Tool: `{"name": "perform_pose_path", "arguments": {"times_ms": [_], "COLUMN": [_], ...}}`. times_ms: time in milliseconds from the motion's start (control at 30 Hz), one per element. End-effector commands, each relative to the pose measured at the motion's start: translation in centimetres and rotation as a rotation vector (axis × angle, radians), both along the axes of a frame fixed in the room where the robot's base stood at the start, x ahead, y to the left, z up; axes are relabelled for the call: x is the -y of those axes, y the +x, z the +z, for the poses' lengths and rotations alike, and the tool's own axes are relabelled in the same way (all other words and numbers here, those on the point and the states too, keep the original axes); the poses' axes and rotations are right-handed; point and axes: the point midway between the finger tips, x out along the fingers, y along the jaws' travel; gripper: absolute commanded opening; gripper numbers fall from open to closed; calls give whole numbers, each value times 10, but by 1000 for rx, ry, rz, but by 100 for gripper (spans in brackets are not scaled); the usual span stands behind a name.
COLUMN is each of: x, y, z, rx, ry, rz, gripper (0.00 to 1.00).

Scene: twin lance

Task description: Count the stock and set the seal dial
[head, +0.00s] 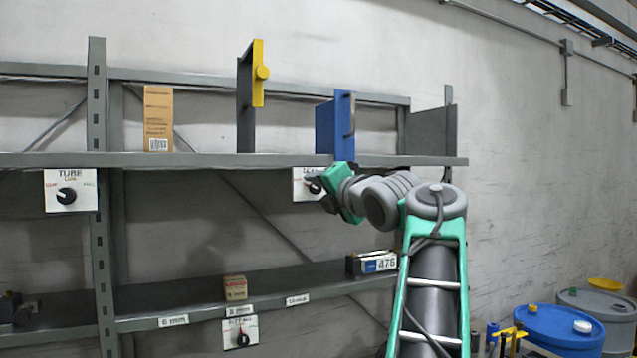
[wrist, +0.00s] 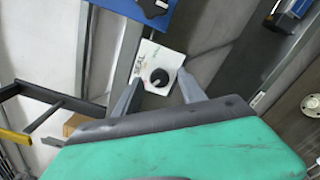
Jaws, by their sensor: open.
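The seal dial is a white plate (head: 306,193) on the upper shelf's front edge, partly hidden by my gripper in the head view. In the wrist view its dark round knob (wrist: 159,77) has a pale pointer mark, and the small lettering on the plate is hard to read. My gripper (wrist: 160,80) is open, its two fingers on either side of the knob in the picture; I cannot tell whether they touch it. For stock, a tall brown box (head: 158,118) stands on the upper shelf. A small tan box (head: 235,288) and a dark box labelled 476 (head: 372,263) are on the lower shelf.
A TUBE dial (head: 68,192) hangs at left and another dial (head: 240,332) below the lower shelf. A yellow-edged panel (head: 257,75) and a blue panel (head: 335,125) stand on the upper shelf. Blue (head: 545,325) and grey drums stand at right.

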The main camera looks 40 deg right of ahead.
Motion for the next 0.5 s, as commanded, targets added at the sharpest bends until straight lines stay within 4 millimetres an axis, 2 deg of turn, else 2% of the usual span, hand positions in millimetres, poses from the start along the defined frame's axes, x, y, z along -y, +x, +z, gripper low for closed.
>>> {"name": "perform_pose_path", "arguments": {"times_ms": [100,367,500], "x": [2,3,3], "y": [10,12,12], "z": [2,0,0], "rx": [0,0,0], "ry": [1,0,1], "rz": [0,-1,-1], "gripper": [48,48,36]}}
